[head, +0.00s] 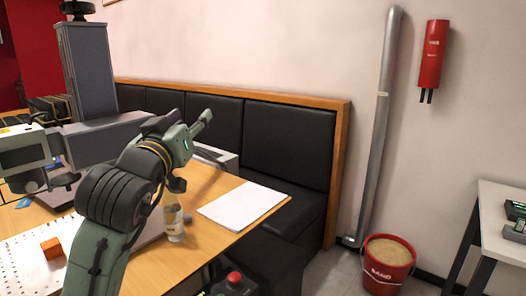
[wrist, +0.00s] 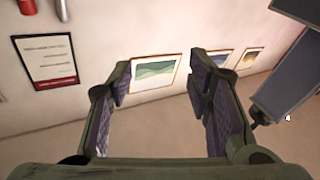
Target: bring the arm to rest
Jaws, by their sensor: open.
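My green arm reaches up from the bottom left of the head view over the wooden table (head: 160,264). My gripper (head: 205,122) is raised above the table and points up and to the right, towards the black bench. In the wrist view my gripper (wrist: 160,75) shows its two fingers spread wide apart. Nothing is between them but the wall and framed pictures beyond. The gripper is open and empty.
A laser marker (head: 110,135) with a tall column stands at left. A bottle (head: 174,222), white paper (head: 243,204) and an orange block (head: 52,247) are on the table. A red sand bucket (head: 388,272) stands on the floor. A side table (head: 498,235) is at right.

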